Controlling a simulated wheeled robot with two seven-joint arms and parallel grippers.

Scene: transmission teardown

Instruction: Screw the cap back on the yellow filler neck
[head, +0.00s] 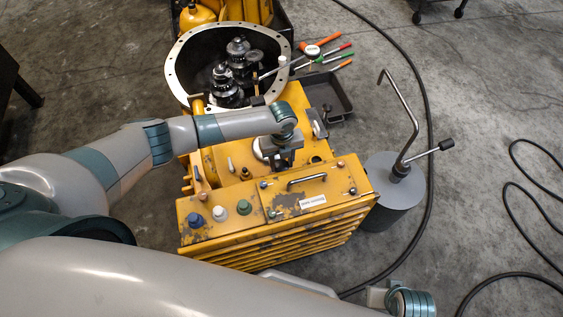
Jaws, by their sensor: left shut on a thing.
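My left gripper (279,157) points down over the top of the yellow gearbox housing (318,149), behind the control panel. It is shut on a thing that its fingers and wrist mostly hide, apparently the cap. A pale round rim (259,149) shows just left of the fingers. I cannot tell the filler neck apart under the gripper, nor whether cap and neck touch. My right gripper (375,297) shows only in small part at the bottom edge, away from the housing; its fingers are not clear.
An open bell housing (177,84) with dark gears stands behind. A dark tray (337,88) and coloured-handled tools (330,58) lie at its right. The panel (238,232) carries coloured knobs and a handle. A grey canister (385,200) with a bent rod stands right; cables cross the floor.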

